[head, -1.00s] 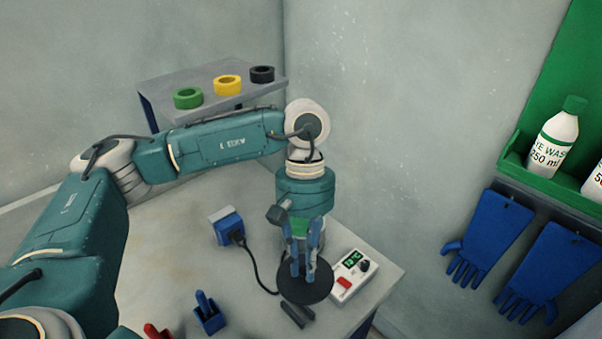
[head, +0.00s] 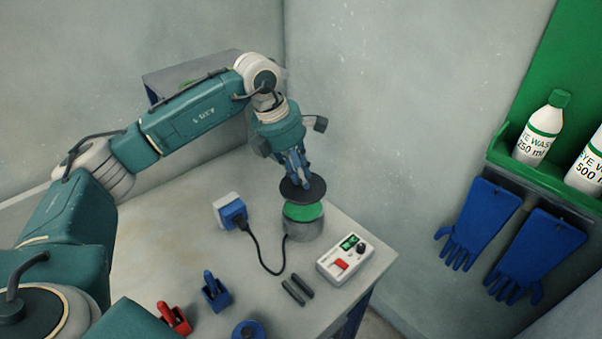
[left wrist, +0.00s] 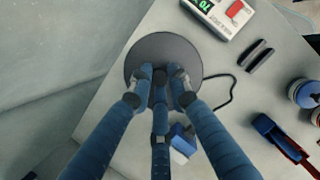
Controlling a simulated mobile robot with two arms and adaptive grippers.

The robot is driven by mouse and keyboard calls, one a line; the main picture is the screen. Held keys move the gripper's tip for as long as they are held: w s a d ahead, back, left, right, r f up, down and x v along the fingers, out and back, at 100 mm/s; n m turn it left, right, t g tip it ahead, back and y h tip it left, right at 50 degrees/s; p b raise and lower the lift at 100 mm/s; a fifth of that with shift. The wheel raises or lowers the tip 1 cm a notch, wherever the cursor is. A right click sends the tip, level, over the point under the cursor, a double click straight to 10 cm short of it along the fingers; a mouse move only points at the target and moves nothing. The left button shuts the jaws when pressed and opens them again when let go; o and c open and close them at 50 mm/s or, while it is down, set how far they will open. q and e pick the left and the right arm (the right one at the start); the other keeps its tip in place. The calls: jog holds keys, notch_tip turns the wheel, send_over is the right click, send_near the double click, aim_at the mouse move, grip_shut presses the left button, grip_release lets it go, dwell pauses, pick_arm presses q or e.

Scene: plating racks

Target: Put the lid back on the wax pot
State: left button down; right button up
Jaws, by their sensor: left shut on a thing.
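The wax pot (head: 305,231) is a grey cylinder on the table with green wax (head: 303,212) showing at its open top. The lid (head: 312,191) is a dark round disc. My left gripper (head: 297,177) is shut on the lid's top and holds it above the pot, with a gap showing the wax. The lid overlaps the pot's far edge in the head view. In the left wrist view, the lid (left wrist: 160,48) lies under the fingers (left wrist: 160,82) and the pot is hidden. My right gripper is not in view.
A white control box (head: 345,258) stands right of the pot. A blue plug (head: 231,211) with a black cable is to the left. Two dark bars (head: 297,290), a blue holder (head: 214,292) and a red holder (head: 174,318) are nearer. Walls close in behind and right.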

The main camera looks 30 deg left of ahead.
aim_at(298, 188)
pick_arm(q)
jog(key=shift+f+b, duration=0.35)
jog(key=shift+f, duration=0.65)
jog(key=shift+d+f+b, duration=0.1)
jog(key=shift+f+b, duration=0.25)
jog(key=shift+b, duration=0.15)
jog(key=shift+f+b, duration=1.15)
jog(key=shift+f, duration=0.55)
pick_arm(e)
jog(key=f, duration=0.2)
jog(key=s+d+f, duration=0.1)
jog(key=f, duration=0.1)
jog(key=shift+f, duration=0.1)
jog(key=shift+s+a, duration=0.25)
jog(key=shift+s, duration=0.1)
pick_arm(q)
jog(key=shift+s, duration=0.1)
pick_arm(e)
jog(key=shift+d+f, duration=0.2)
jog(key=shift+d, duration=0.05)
pick_arm(q)
jog(key=shift+f+b, duration=0.2)
jog(key=shift+b, duration=0.3)
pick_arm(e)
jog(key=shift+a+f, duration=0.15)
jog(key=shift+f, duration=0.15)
